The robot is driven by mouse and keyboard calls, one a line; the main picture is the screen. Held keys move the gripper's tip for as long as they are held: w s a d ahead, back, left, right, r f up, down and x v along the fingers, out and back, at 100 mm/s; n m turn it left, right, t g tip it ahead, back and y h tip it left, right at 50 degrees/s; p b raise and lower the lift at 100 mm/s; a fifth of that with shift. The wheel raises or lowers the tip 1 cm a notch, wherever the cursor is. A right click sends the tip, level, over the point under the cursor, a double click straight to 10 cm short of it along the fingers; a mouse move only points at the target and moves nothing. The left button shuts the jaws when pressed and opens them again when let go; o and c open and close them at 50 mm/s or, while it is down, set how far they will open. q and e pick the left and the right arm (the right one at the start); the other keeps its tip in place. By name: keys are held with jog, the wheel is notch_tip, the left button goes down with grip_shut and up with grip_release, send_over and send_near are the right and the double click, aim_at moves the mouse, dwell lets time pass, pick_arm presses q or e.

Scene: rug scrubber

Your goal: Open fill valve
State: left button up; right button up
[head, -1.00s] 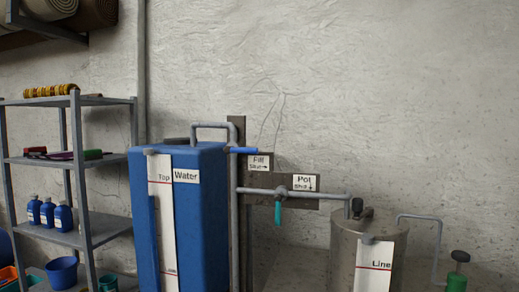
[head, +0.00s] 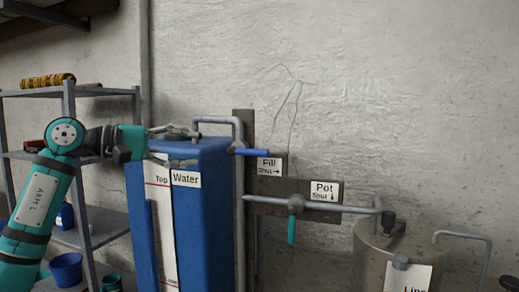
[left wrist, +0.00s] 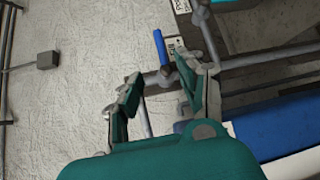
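The fill valve's blue handle (head: 252,151) lies level and points right, the same way as the arrow under "Shut" on the Fill sign (head: 269,167). It sits at the pipe beside the blue water tank (head: 210,215). My left gripper (head: 190,147) is open and empty at the tank's upper front, left of the handle and apart from it. In the left wrist view, the blue handle (left wrist: 160,46) shows beyond the spread fingers (left wrist: 158,80). My right gripper is out of view.
The pot valve's teal handle (head: 291,230) hangs down below the Pot sign (head: 325,191). A grey bent pipe (head: 215,120) rises over the tank top. A metal pot (head: 372,262) stands at right, and a shelf (head: 95,215) at left. The wall side above is clear.

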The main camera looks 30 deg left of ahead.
pick_arm(q)
jog(key=p, duration=0.3)
send_near(251, 151)
jog(key=p+x, duration=0.3)
jog(key=x, duration=0.7)
jog(key=shift+p, duration=0.3)
jog(key=shift+w+d+f, duration=0.2)
jog(key=shift+w+d, duration=0.05)
jog(key=shift+w, duration=0.2)
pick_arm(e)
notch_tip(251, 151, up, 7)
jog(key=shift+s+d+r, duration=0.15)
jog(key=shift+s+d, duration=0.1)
pick_arm(q)
grip_shut()
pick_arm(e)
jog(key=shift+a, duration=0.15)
